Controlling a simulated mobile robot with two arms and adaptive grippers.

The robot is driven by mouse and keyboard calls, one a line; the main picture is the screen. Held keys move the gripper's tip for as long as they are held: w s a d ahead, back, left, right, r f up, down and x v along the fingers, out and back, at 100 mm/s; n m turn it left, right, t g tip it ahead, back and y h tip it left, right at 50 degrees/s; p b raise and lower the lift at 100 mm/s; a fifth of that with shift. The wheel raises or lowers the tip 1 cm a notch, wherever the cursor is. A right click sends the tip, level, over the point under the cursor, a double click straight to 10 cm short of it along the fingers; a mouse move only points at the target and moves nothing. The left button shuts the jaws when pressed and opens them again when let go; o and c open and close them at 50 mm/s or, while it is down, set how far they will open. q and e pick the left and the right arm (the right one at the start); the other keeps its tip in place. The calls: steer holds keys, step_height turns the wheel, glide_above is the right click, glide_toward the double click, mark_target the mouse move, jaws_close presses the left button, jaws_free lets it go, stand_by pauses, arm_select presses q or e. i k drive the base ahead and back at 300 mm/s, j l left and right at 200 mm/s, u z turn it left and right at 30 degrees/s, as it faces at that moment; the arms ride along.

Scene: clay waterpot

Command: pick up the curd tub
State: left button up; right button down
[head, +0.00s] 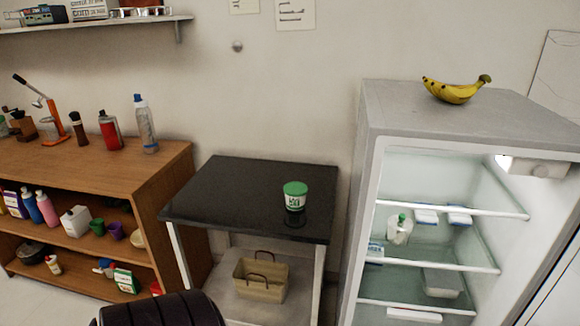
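A woven basket (260,290) sits on the table's lower shelf. A fridge (370,230) with its inside showing stands at right, with bananas (455,91) on top. A wooden shelf unit (165,175) with bottles stands at left. The tabletop around the tub is clear.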

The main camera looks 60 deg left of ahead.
mark_target(295, 193)
steer(key=u, duration=1.7)
steer(key=j+u, duration=0.2)
steer(key=u, duration=0.25)
steer(key=j+u, duration=0.25)
steer(key=u, duration=0.2)
